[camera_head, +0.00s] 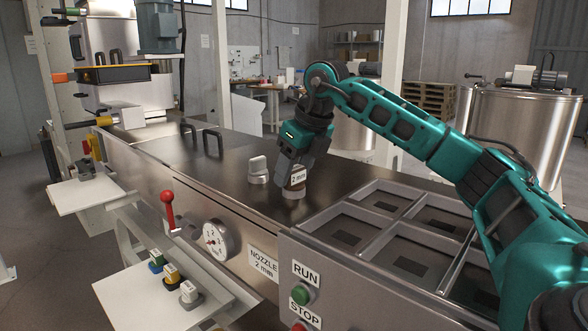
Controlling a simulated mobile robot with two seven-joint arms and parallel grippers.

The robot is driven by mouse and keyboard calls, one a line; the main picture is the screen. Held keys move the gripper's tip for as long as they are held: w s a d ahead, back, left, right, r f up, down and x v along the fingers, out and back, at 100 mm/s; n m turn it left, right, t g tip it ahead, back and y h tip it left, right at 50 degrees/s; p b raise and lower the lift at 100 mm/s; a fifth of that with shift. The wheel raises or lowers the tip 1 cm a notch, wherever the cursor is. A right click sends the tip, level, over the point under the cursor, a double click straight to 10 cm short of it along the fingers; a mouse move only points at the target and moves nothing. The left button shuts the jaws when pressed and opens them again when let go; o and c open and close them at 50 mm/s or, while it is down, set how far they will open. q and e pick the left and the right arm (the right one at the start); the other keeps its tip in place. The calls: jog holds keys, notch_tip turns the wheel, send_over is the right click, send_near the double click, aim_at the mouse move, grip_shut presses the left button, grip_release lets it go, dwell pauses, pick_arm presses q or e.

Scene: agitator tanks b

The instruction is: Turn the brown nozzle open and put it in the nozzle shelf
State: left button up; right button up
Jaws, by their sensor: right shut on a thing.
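My right gripper (291,166) reaches down from the right to the steel machine top and is shut on a nozzle (297,178) with a "2 mm" label. The nozzle is upright, its round base (293,192) at the steel surface. The fingers hide much of it, and I cannot clearly tell its colour. My left gripper is not in view.
A grey knob (258,170) stands on the steel top just left of my gripper. A divided tray (340,212) is on the right. The front has a red lever (168,208), a dial (217,240), a "NOZZLE 2 mm" sign (263,263) and a green RUN button (302,293).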

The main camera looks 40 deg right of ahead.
jog(key=c, duration=0.8)
jog(key=n+y+p, duration=0.1)
jog(key=n, duration=0.1)
jog(key=n+p, duration=0.2)
jog(key=shift+r+n+g+y, duration=0.15)
jog(key=shift+n+g+y, duration=0.25)
jog(key=shift+n+p, duration=0.45)
jog(key=shift+n, duration=0.15)
jog(key=shift+n+y+p, duration=0.3)
jog(key=shift+p, duration=0.1)
jog(key=shift+n, duration=0.5)
jog(key=n+g+y, duration=0.1)
jog(key=n, duration=0.2)
jog(key=shift+n+g, duration=0.4)
jog(key=shift+n, duration=0.3)
